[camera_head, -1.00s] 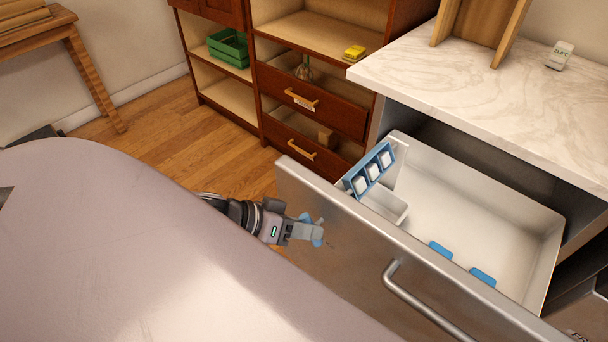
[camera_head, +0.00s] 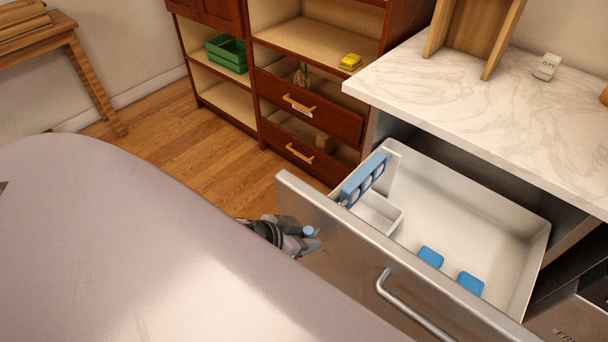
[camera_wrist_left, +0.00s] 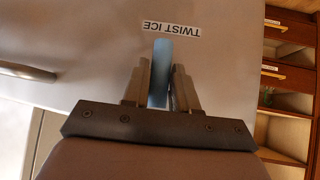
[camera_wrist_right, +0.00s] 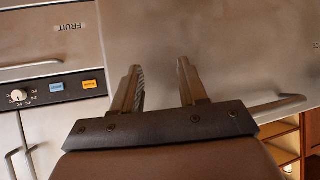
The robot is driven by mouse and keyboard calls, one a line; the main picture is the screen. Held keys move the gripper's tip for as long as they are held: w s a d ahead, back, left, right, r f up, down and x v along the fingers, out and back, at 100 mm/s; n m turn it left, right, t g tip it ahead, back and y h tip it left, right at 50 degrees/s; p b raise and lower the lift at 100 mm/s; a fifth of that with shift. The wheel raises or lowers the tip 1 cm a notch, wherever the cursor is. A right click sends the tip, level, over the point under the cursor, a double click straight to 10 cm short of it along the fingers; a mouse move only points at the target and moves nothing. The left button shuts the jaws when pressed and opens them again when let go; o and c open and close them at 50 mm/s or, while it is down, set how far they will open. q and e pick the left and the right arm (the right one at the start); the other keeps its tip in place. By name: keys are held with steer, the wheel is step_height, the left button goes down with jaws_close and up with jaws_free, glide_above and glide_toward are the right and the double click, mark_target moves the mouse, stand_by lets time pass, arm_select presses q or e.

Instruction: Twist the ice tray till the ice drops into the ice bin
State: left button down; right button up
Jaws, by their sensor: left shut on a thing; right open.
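The blue ice tray (camera_head: 365,180) sits in the near left corner of the open drawer. It is tipped steeply, its pale-filled cells facing right. The white ice bin (camera_head: 391,222) is below it; I see no loose ice there, but part of its inside is hidden. My left gripper (camera_head: 311,243) is at the drawer's outer face, shut on a blue twist knob (camera_head: 308,231). The knob (camera_wrist_left: 161,70) shows between its fingers in the left wrist view, under a TWIST ICE label (camera_wrist_left: 171,29). My right gripper (camera_wrist_right: 160,75) is open and empty in the right wrist view.
The drawer's steel front (camera_head: 340,240) carries a bar handle (camera_head: 405,308). Two blue pieces (camera_head: 430,257) lie along the drawer's near side; its middle is clear. A marble counter (camera_head: 480,100) is behind. A FRUIT-labelled front (camera_wrist_right: 70,27) shows near my right gripper.

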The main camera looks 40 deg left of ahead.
arm_select(q)
steer(key=shift+d+m+y, duration=0.15)
steer(key=shift+m+y, duration=0.3)
steer(key=shift+y, duration=0.4)
steer(key=shift+d+m+y, duration=0.15)
steer(key=shift+m+y, duration=0.3)
steer(key=shift+y, duration=0.4)
steer(key=shift+d+m+t+y, duration=0.1)
steer(key=shift+m+t+y, duration=0.25)
steer(key=shift+y, duration=0.55)
steer(key=shift+m+y, duration=0.35)
steer(key=shift+y, duration=0.15)
steer(key=c, duration=1)
jaws_free()
steer(key=shift+o, duration=0.2)
steer(key=v, duration=0.7)
